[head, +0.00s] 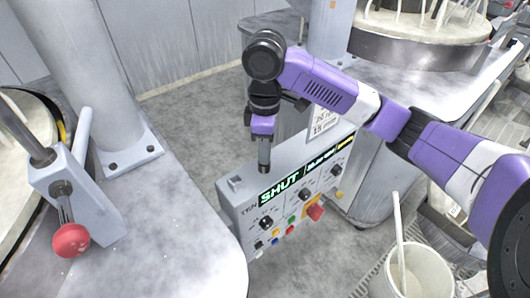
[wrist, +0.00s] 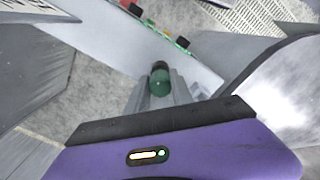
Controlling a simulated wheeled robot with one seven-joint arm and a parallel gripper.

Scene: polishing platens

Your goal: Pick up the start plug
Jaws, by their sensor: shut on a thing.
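My gripper (head: 264,150) hangs above the back edge of the control box, its fingers pointing down. In the wrist view its two grey fingers (wrist: 165,92) are shut on a dark green, round-ended plug (wrist: 160,80), which I take to be the start plug. In the head view only a small dark tip shows at the finger ends. The control box (head: 232,206) is pale grey, with a lit green display reading "SHUT" and a raised square socket at its left top.
Dark knobs, small coloured plugs and a red block (head: 316,212) sit on the box front. A red-knobbed lever (head: 70,240) stands at left on a grey table. A white bucket (head: 410,272) with a stick stands at lower right. Grey floor lies open behind the box.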

